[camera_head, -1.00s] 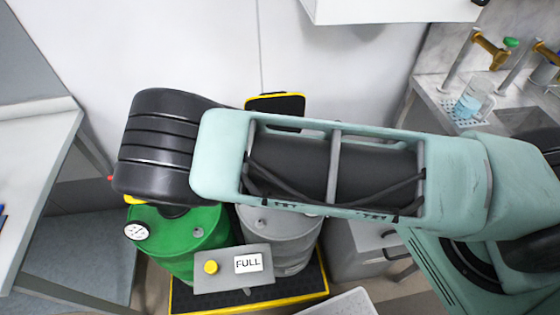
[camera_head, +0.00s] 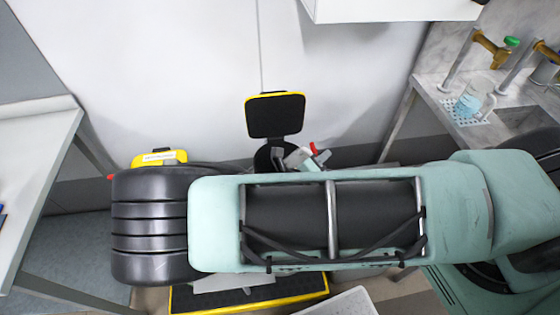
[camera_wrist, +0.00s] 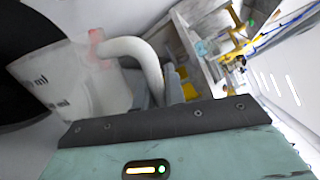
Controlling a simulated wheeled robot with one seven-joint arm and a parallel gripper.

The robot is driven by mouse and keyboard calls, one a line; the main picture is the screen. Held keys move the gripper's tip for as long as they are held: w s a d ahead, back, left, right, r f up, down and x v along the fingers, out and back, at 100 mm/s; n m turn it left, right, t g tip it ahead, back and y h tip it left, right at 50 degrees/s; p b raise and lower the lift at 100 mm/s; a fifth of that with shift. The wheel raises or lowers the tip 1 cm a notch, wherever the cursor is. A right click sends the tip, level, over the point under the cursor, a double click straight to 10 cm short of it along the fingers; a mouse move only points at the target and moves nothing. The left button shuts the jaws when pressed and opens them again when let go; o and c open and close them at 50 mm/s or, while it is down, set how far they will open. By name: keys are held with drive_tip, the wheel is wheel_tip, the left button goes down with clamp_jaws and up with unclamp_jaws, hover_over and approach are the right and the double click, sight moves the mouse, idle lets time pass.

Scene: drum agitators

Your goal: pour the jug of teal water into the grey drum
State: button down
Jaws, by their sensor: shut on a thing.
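My gripper (camera_wrist: 172,88) is shut on the white handle (camera_wrist: 140,52) of a clear jug (camera_wrist: 85,90) with "ml" marks and a red patch near the handle. The jug is tilted in the wrist view, beside a large black surface at the left. I see no teal water in its visible part. In the head view, my arm covers most of the drums. The grey drum's round black opening (camera_head: 268,157) shows under a raised black lid with a yellow rim (camera_head: 275,114). Small grey, pale and red pieces by the opening seem to be gripper and jug; I cannot separate them.
A jug of pale blue water (camera_head: 470,102) stands on a tray by the sink at the right. A yellow lid (camera_head: 160,157) shows behind my arm at the left. A pale bench (camera_head: 35,150) stands at far left. A white cabinet (camera_head: 390,8) hangs above.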

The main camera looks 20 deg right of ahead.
drive_tip(key=shift+s+d+f+m+t, duration=0.15)
drive_tip(key=shift+s+d+f+m, duration=0.05)
drive_tip(key=shift+s+m, duration=0.25)
drive_tip(key=shift+s+d+f+m+t, duration=0.2)
drive_tip(key=shift+s+m, duration=0.1)
drive_tip(key=shift+m, duration=0.25)
drive_tip(key=s+m, duration=0.1)
drive_tip(key=f+m, duration=0.1)
drive_tip(key=m, duration=0.1)
drive_tip(key=shift+s+d+f+t, duration=0.1)
drive_tip(key=shift+s+d+t, duration=0.15)
drive_tip(key=shift+s+d, duration=0.1)
drive_tip(key=s+d+f+m+t+b, duration=0.1)
drive_tip(key=s+d+f+m+b, duration=0.1)
drive_tip(key=s+f+m+b, duration=0.2)
drive_tip(key=shift+s+f+m+h+b, duration=0.2)
drive_tip(key=shift+f+m+h+b, duration=0.2)
drive_tip(key=shift+f+m+b, duration=1.5)
